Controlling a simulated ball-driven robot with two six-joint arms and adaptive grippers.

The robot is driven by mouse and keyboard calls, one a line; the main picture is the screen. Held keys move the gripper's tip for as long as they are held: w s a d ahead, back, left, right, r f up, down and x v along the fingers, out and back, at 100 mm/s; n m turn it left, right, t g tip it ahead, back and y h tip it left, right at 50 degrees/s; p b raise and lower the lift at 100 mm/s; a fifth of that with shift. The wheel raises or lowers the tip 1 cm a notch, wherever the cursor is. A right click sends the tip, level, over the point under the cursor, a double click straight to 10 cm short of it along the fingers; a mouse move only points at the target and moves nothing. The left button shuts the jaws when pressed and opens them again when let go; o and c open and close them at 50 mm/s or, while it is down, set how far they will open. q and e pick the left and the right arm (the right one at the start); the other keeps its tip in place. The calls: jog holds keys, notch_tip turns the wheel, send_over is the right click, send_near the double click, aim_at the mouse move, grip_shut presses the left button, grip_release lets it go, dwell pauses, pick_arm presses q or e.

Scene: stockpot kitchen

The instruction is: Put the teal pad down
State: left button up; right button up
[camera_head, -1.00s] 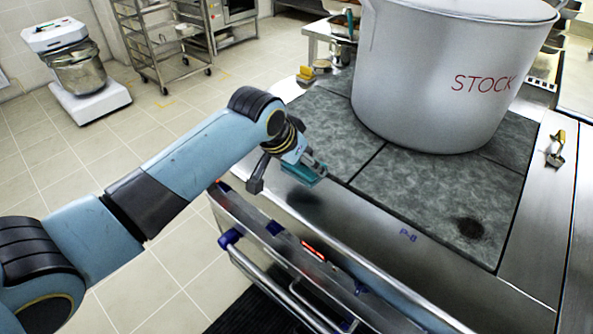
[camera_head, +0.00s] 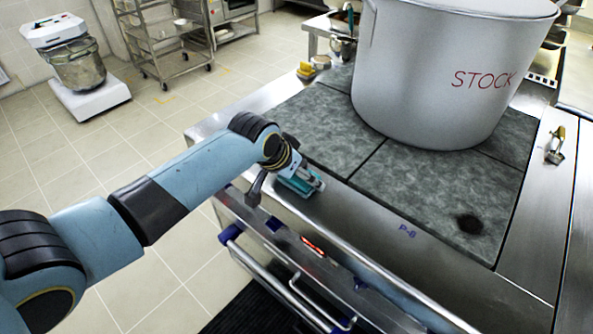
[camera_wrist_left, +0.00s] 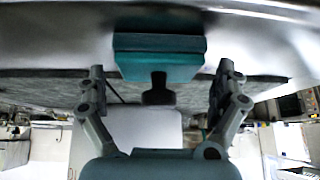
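The teal pad (camera_head: 293,184) is on the steel front ledge of the range, left of the grey plates; it appears to rest flat there. In the left wrist view the teal pad (camera_wrist_left: 160,62) has a dark knob-like handle (camera_wrist_left: 158,90) pointing toward my gripper. My left gripper (camera_head: 309,179) is at the pad in the head view, partly covering it. In the wrist view the fingers of my left gripper (camera_wrist_left: 161,88) are spread wide on both sides of the handle, with clear gaps and no contact visible. My right gripper is not in view.
A large pot marked STOCK (camera_head: 440,75) stands on the grey plates (camera_head: 430,195), with a dark patch (camera_head: 469,225) near the front right corner. A scraper (camera_head: 556,148) lies on the right steel strip. A yellow block (camera_head: 306,70) sits at the back left. Rails run along the front.

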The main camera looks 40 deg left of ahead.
pick_arm(q)
jog(key=shift+r, duration=0.15)
jog(key=shift+s+r, duration=0.1)
jog(key=shift+r, duration=0.1)
jog(key=v, duration=1.1)
jog(key=s+a+f+g, duration=0.1)
jog(key=s+f+g, duration=0.1)
jog(key=s+f, duration=0.85)
jog(key=s+a+f+g, duration=0.15)
jog(key=s+f, duration=0.35)
jog(key=f, duration=1)
jog(key=s+d+f+g, duration=0.1)
jog(key=s+f, duration=0.4)
jog(key=s, duration=0.6)
jog(key=s+d+f+g, duration=0.1)
jog(key=s+f, duration=0.5)
jog(key=s, duration=0.6)
jog(key=shift+f+y+p, duration=0.3)
jog(key=shift+p, duration=0.1)
